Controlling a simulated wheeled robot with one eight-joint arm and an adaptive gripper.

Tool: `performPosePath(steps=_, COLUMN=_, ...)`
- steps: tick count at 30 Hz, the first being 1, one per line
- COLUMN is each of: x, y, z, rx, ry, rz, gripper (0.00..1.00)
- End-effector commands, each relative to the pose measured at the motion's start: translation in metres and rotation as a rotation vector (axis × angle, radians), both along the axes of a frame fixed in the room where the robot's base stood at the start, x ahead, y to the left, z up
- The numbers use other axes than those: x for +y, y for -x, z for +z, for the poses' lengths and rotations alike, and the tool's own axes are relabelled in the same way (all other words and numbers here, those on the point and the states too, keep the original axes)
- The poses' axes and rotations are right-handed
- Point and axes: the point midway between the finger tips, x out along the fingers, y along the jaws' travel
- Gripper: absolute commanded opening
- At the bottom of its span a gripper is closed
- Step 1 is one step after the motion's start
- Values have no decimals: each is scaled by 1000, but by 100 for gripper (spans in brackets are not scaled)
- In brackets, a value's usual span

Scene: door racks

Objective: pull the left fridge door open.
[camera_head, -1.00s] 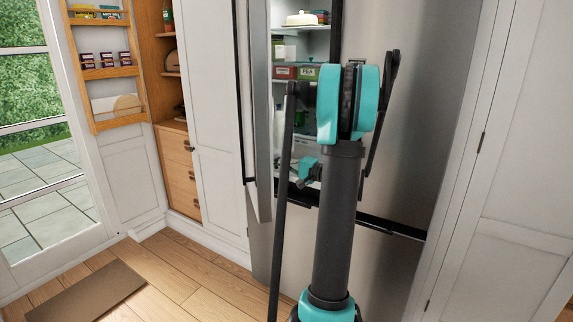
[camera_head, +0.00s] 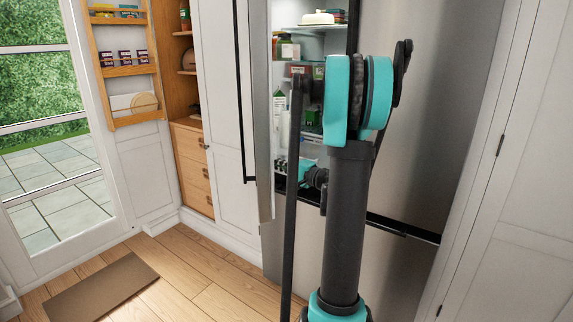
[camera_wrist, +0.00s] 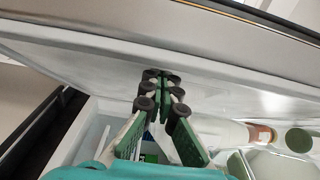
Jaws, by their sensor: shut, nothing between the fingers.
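The left fridge door (camera_head: 260,120) stands partly open, seen nearly edge-on in the head view. Its long black handle (camera_head: 243,100) is on its outer side. My gripper (camera_head: 281,165) is in the opening, just right of the door's edge and partly hidden by my arm. In the wrist view my gripper (camera_wrist: 162,78) is shut and empty. Its tips are at a pale panel (camera_wrist: 90,65), apparently the inner side of the door. I cannot tell whether they touch it.
Fridge shelves hold cartons, jars and a covered dish (camera_head: 318,18). A white bottle (camera_wrist: 225,130) is close right of my fingers. The right fridge door (camera_head: 440,110) is shut. Left are white cabinets (camera_head: 225,120) and open wooden floor (camera_head: 215,275).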

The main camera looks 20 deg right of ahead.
Motion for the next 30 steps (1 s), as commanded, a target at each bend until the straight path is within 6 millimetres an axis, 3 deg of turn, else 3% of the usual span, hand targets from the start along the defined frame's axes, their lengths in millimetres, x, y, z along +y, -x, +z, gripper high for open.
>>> performPosePath(steps=3, x=25, y=0, z=0, rx=0, ry=0, rz=-43, gripper=0)
performPosePath(steps=17, x=103, y=-17, z=0, rx=0, ry=0, rz=-148, gripper=0)
performPosePath(steps=30, x=183, y=-50, z=0, rx=0, ry=0, rz=-147, gripper=0)
